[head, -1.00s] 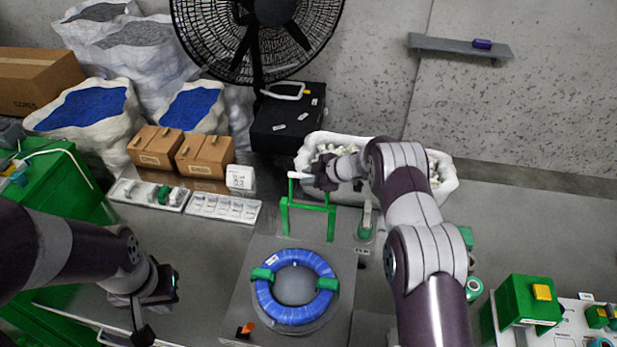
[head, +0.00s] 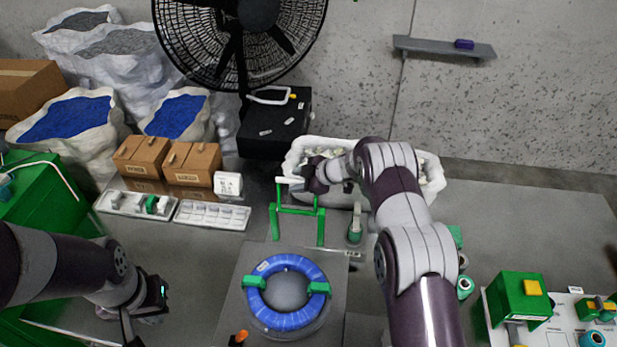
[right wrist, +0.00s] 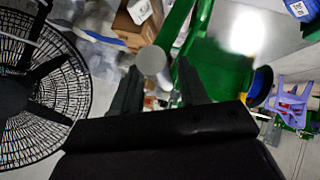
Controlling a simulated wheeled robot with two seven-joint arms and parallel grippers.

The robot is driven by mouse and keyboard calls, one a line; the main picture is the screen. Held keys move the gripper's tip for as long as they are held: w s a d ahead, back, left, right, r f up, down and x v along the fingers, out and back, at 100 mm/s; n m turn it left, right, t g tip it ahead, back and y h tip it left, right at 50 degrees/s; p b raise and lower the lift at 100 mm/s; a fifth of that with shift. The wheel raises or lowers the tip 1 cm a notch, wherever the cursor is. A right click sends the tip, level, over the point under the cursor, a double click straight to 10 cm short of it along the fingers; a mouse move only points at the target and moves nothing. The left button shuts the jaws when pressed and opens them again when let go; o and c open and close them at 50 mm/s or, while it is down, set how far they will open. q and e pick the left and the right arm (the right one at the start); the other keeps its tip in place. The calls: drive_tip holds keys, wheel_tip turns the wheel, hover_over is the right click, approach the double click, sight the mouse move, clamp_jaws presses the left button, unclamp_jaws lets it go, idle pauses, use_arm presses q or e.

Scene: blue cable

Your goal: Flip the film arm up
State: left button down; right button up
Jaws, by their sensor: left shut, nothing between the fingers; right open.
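The film arm (head: 321,226) is a green frame standing behind the blue cable coil, with a white roll (head: 288,181) at its upper left end. My right gripper (head: 308,182) is at the roll's right side, reached in from the right. In the right wrist view the open fingers (right wrist: 158,85) point at the round white roll end (right wrist: 152,60), which shows between them; I cannot tell whether they touch it. My left gripper (head: 152,297) is shut and empty, low at the left. The blue coil (head: 262,302) lies on a grey plate.
A white bin (head: 432,172) stands behind my right arm. Brown boxes (head: 190,162) and small trays (head: 213,215) are at the left. A black fan (head: 240,40) stands at the back. A green box (head: 519,298) sits at the right. The grey tabletop (head: 540,215) right of my arm is clear.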

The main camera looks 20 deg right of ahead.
drive_tip(key=b+v, duration=0.2)
drive_tip(key=v, duration=0.9)
drive_tip(key=shift+s+d+r+b, duration=0.2)
drive_tip(key=shift+d+b, duration=0.05)
drive_tip(key=shift+b, duration=0.1)
